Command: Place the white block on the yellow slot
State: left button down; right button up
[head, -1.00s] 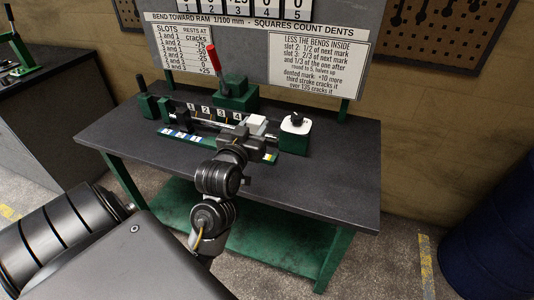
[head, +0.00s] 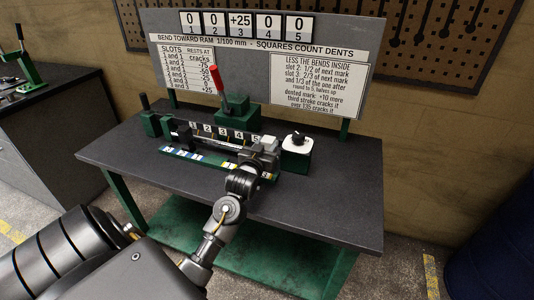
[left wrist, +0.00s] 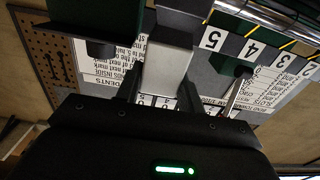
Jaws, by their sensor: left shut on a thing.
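The white block (head: 269,143) is at the right end of the green fixture, beside number card 5. My left gripper (head: 262,152) is shut on it. In the left wrist view the pale block (left wrist: 167,62) sits between the two dark fingers (left wrist: 165,90). Whether its underside touches the fixture is unclear. A strip with blue, white and yellow marks (head: 200,158) runs along the fixture's front. The yellow marks are small, and my gripper and wrist cover part of the strip's right end. My right gripper is not in view.
A green box with a white top and black knob (head: 297,143) stands close right of the block. A green press with a red-handled lever (head: 235,105) stands behind the fixture. A sign board (head: 255,65) rises at the back. The dark bench top (head: 330,190) is clear at right.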

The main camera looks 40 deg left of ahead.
pick_arm(q)
jog(key=shift+w+a+f, duration=0.1)
jog(key=shift+w+f, duration=0.05)
jog(key=shift+w, duration=0.05)
jog(key=shift+f+p, duration=0.3)
jog(key=shift+f, duration=1.25)
jog(key=c, duration=1.3)
grip_release()
jog(key=shift+f, duration=0.25)
jog(key=shift+c, duration=0.2)
jog(key=o, duration=0.5)
jog(key=shift+c, duration=0.2)
jog(key=shift+r, duration=0.2)
jog(key=b+v, duration=0.1)
jog(key=v, duration=1.1)
